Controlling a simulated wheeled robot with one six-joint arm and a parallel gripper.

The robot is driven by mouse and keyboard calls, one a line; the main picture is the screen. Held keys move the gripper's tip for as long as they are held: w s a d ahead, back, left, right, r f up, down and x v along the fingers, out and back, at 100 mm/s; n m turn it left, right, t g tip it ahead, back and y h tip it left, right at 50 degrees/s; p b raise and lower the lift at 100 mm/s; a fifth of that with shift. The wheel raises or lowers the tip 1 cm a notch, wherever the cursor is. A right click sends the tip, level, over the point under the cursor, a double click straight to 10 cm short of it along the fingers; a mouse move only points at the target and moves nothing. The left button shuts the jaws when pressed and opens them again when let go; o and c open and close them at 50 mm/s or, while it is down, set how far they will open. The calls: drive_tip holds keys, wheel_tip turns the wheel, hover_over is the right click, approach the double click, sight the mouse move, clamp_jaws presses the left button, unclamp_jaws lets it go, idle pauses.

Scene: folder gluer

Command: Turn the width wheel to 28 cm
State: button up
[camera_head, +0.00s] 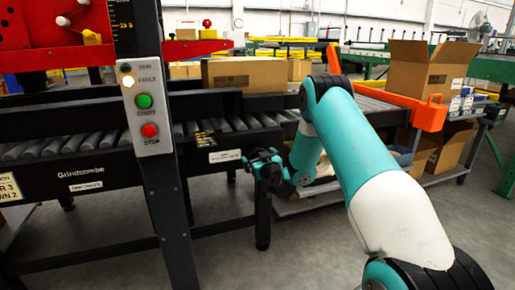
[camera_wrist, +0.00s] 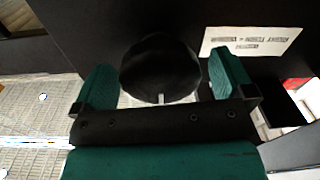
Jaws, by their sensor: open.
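A dark round wheel with a scalloped rim (camera_wrist: 160,68) shows in the wrist view, mounted by a black panel. A small pale mark shows at its lower edge. My gripper (camera_wrist: 162,82) has its two green fingers apart, one on each side of the wheel, with a visible gap on both sides. In the head view my gripper (camera_head: 260,160) is at the front of the conveyor frame, and the wheel cannot be told apart from it there. A white label (camera_wrist: 250,41) lies beside the wheel; its text is too blurred to read. No width reading is legible.
The roller conveyor (camera_head: 60,143) runs across the view with a cardboard box (camera_head: 245,73) on it. A dark post (camera_head: 160,200) carries a button panel (camera_head: 146,105). An orange bracket (camera_head: 428,113) and an open carton (camera_head: 425,70) are at right. Floor in front is clear.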

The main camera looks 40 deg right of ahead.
drive_tip(key=shift+x, duration=0.9)
drive_tip(key=c, duration=0.9)
drive_tip(key=shift+m+p, duration=0.3)
drive_tip(key=shift+m, duration=0.1)
drive_tip(key=m+p, duration=0.1)
drive_tip(key=m, duration=0.2)
drive_tip(key=shift+m, duration=0.4)
drive_tip(key=m+p, duration=0.2)
drive_tip(key=m, duration=0.2)
drive_tip(key=shift+r+m, duration=0.1)
drive_tip(key=shift+m, duration=0.2)
drive_tip(key=m+p, duration=0.4)
drive_tip(key=m, duration=0.1)
drive_tip(key=shift+r+m+h, duration=0.1)
drive_tip(key=shift+m+h, duration=0.2)
drive_tip(key=shift+m+p, duration=1.2)
drive_tip(key=shift+m, duration=0.4)
